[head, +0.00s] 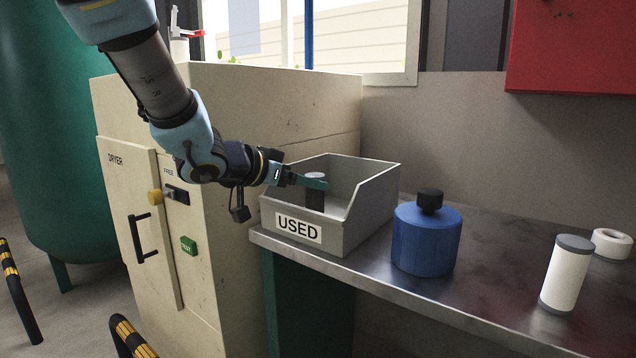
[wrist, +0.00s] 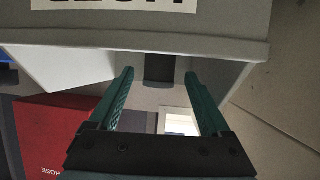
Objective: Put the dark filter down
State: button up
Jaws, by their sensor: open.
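The dark filter (head: 315,198) stands upright inside the grey bin labelled USED (head: 375,203), with its pale top showing and its lower part hidden by the bin's front wall. My gripper (head: 318,182) is over the bin, with its green fingers at the filter's upper part. In the wrist view, the fingers are spread apart, and the dark filter (wrist: 160,68) shows in the gap beyond their tips. I cannot tell whether either finger touches it. The bin's rim (wrist: 80,45) crosses the upper part of that view.
A blue jug with a black cap (head: 427,240) stands right of the bin on the metal bench (head: 490,270). A white filter with grey ends (head: 566,277) and a white roll (head: 612,243) are farther right. The beige dryer cabinet (head: 240,110) stands left, close to my arm.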

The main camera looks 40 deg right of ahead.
jog(key=v, duration=0.6)
jog(key=shift+s+p, duration=0.1)
jog(key=shift+p, duration=0.3)
